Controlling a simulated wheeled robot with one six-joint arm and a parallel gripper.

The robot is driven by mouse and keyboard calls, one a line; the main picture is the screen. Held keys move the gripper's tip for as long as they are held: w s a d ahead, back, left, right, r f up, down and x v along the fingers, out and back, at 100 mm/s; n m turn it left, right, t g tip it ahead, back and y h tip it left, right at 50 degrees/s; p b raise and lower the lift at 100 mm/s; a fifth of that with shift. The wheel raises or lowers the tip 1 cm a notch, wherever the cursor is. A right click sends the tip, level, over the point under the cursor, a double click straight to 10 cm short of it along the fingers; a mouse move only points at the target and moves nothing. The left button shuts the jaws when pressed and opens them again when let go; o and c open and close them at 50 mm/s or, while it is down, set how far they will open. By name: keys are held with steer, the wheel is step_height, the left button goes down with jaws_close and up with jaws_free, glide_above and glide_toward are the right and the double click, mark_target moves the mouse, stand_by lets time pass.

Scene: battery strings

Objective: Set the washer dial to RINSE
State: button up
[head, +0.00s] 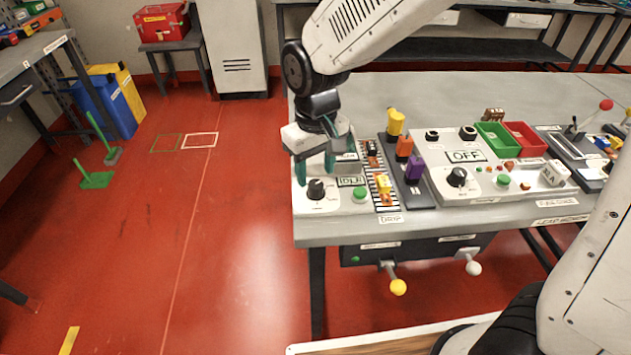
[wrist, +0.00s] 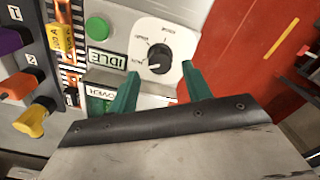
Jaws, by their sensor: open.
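A black dial knob (head: 316,189) sits on a pale panel at the left end of the bench, beside an IDLE display (head: 351,182) and a green button (head: 360,195). In the wrist view the knob (wrist: 159,58) has small labels around it, upside down and too small to read surely, so its setting is unclear. My gripper (head: 315,168) is open, pointing down over this panel. In the wrist view its green fingers (wrist: 160,72) stand apart, one on either side of the knob's near edge. No contact with the knob shows.
A second panel with an OFF display (head: 466,156) and its own black knob (head: 457,177) stands to the right. Green and red trays (head: 525,137) lie farther right.

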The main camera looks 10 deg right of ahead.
mark_target(316, 183)
steer(key=shift+f, duration=1.75)
steer(key=c, duration=0.8)
steer(key=m, duration=0.5)
steer(key=shift+m, duration=0.4)
steer(key=shift+c, duration=0.2)
steer(key=m, duration=0.5)
steer(key=shift+m, duration=0.3)
